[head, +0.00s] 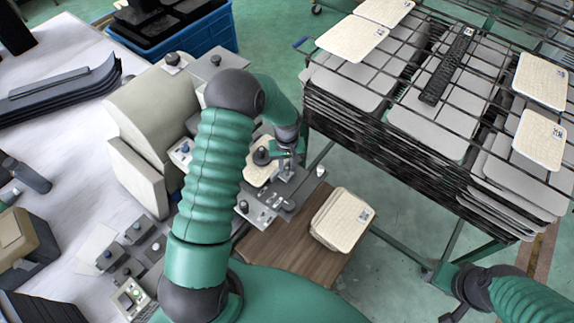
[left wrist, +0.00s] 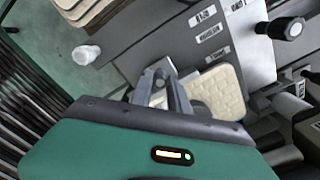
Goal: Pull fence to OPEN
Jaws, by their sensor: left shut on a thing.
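My left gripper (head: 290,153) is over the small grey fixture beside the beige machine. In the left wrist view, its two grey fingers (left wrist: 163,75) come together at the tips on a small grey part, which I take to be the fence; the fingers hide most of it. A cream textured panel (left wrist: 215,92) lies just beside and below the fingers. A grey plate (left wrist: 190,45) with several small labels lies beyond; the label text is too small to read. My right arm shows at the lower right of the head view, and its fingers cannot be made out.
The beige machine (head: 157,105) stands left of my left arm. A stack of cream panels (head: 342,218) sits on the brown wooden board (head: 290,250). A rack of trays (head: 440,110) fills the right. A black knob (left wrist: 287,29) and a white knob (left wrist: 86,54) flank the fingers.

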